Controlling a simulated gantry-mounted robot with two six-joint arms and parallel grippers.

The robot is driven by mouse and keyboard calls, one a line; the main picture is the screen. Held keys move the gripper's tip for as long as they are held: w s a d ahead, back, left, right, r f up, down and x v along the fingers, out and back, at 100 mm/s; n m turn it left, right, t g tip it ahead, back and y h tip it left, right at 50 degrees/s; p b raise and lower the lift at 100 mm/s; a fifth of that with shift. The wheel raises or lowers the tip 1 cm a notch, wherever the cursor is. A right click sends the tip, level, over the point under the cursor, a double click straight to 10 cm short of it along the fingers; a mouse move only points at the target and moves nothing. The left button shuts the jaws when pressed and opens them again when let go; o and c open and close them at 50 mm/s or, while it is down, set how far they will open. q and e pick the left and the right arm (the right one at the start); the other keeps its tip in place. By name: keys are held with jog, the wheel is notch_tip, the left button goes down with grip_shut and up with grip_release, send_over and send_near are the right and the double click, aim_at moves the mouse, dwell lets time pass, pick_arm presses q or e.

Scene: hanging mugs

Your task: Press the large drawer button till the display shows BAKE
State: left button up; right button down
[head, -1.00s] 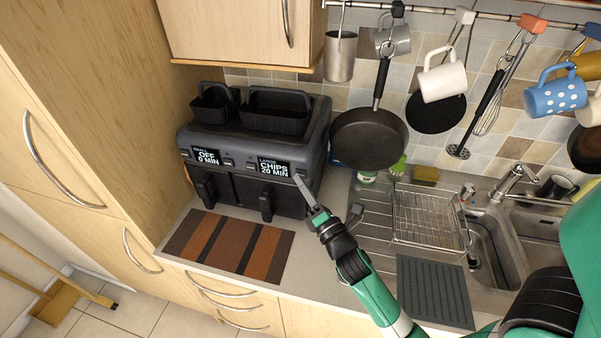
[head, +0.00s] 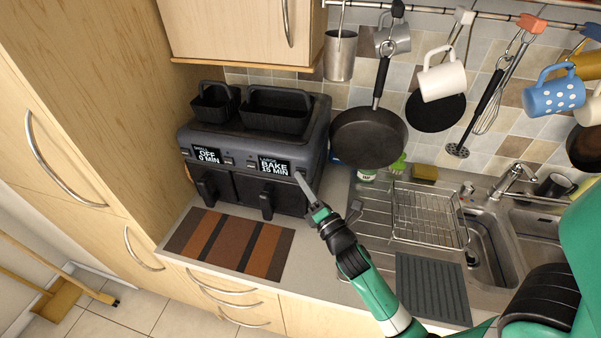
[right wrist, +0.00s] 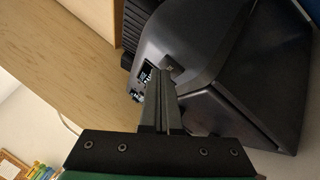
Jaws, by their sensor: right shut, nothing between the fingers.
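A dark two-drawer air fryer (head: 255,145) stands on the counter. Its large display (head: 274,167) reads LARGE, BAKE, 15 MIN. The small display (head: 207,155) reads OFF, 0 MIN. My right gripper (head: 299,176) is shut and empty, its tips at the front right of the fryer, just right of the large display. In the right wrist view the shut fingers (right wrist: 163,75) reach to the fryer's front beside the displays. The tips cover the large drawer button, so I cannot tell whether they touch it. My left gripper is not in view.
A striped brown mat (head: 229,245) lies in front of the fryer. A wire dish rack (head: 428,215) and the sink (head: 500,245) are to the right. A pan (head: 368,137) and several mugs hang from a rail above. Two black baskets sit on top of the fryer.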

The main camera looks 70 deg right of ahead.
jog(key=shift+s+a+b, duration=0.1)
jog(key=shift+a+b, duration=0.55)
jog(key=shift+a, duration=0.1)
jog(key=shift+a, duration=0.1)
jog(key=a+b, duration=0.2)
jog(key=a, duration=0.1)
jog(key=a+b, duration=0.1)
jog(key=shift+s+a, duration=0.3)
jog(key=shift+a, duration=0.1)
dwell(0.7)
